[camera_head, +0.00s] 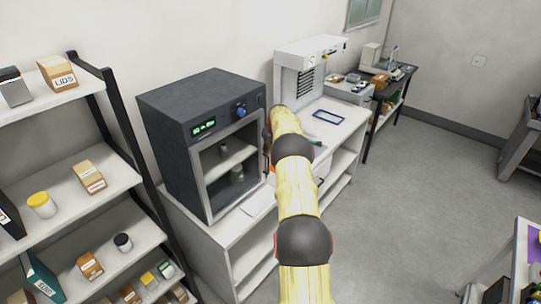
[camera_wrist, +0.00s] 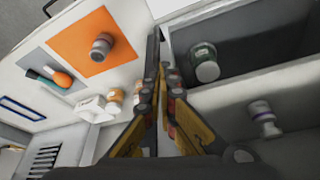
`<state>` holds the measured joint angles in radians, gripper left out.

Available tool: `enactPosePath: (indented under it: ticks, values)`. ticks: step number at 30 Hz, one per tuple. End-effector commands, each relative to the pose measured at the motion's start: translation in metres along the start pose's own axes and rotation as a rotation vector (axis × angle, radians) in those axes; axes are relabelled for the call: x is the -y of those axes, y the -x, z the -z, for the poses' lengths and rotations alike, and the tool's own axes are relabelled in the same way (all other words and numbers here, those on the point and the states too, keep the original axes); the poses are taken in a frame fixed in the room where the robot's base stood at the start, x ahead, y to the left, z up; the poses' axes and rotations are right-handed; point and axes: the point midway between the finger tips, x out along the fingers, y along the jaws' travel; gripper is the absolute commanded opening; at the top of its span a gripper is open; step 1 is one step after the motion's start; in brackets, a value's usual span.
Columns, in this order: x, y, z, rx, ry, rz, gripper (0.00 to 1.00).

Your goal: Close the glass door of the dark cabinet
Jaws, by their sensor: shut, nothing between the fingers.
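The dark cabinet (camera_head: 185,125) stands on a white bench at the left of the head view, with a green display and a blue knob at its top. A light grey frame borders its front, and a shelf and jars show inside. I cannot make out the glass door itself, or how far it stands open. My gripper (camera_wrist: 161,62) is shut and empty in the wrist view, at the side edge of the cabinet's front. In the head view my arm mostly hides it.
An orange mat (camera_wrist: 75,42) with a small jar lies on the bench beside the cabinet. A blue frame (camera_head: 328,116) and a white instrument (camera_head: 310,60) are farther along. A stocked shelf rack (camera_head: 125,125) stands left.

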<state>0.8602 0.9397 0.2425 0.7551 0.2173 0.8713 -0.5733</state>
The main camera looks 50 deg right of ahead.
Motion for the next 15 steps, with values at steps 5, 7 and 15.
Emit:
enactPosePath:
  ticks: [5,7,15]
  values:
    - [0.0014,-0.0018,0.0046,0.000,-0.002,0.000,0.00]
    - [0.0018,-0.0017,0.0061,-0.001,-0.002,0.000,0.00]
    - [0.0026,-0.0001,0.0099,-0.008,-0.002,-0.002,0.00]
